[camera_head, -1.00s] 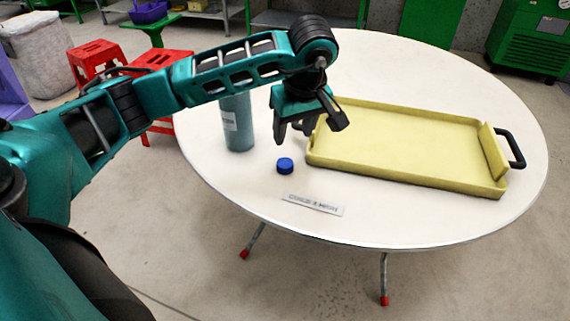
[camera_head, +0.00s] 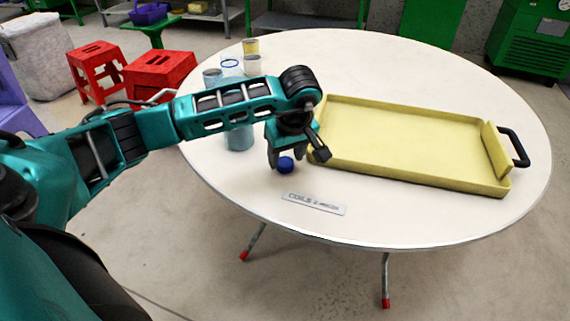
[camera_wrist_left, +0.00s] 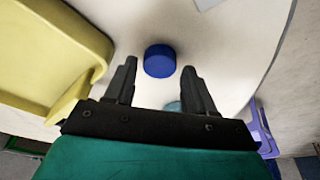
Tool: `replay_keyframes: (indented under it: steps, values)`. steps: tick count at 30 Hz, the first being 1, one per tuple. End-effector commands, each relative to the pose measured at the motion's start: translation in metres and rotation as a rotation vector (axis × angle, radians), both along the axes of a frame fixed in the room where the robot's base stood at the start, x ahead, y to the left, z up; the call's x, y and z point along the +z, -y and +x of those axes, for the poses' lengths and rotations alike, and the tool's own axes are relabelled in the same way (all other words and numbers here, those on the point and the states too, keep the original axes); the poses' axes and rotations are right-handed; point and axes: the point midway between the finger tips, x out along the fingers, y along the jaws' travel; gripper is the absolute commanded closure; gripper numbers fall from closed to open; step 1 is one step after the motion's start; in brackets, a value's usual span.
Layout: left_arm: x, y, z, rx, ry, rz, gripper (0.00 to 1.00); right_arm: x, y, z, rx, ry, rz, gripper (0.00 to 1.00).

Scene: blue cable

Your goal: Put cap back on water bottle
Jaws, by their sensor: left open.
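The blue cap (camera_head: 286,165) lies on the white round table, right by my left gripper (camera_head: 283,158). In the left wrist view the cap (camera_wrist_left: 160,61) is just beyond and between the open fingertips of my left gripper (camera_wrist_left: 158,65), with nothing held. The water bottle (camera_head: 239,136) stands upright to the left of the cap, its middle hidden behind my left forearm; its open blue-rimmed top (camera_head: 231,66) shows above the arm. My right gripper is not in view.
A yellow tray (camera_head: 420,168) with a dark handle lies right of the gripper. A white label strip (camera_head: 314,204) lies at the front. Cups (camera_head: 251,47) stand behind my arm.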

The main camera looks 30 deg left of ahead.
Motion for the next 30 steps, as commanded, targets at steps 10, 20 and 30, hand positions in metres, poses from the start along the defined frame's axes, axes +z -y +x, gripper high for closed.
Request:
replay_keyframes:
  steps: [10, 20, 30]
  values:
    - [-0.0138, -0.003, 0.0025, -0.001, 0.002, -0.001, 0.46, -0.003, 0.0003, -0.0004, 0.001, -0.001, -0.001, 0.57]
    - [-0.0136, -0.003, 0.0024, 0.0, 0.001, -0.001, 0.62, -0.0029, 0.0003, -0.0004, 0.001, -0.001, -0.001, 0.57]
    - [-0.0134, -0.0032, 0.0024, 0.0, 0.001, 0.0, 0.88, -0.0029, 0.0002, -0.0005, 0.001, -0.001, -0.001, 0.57]
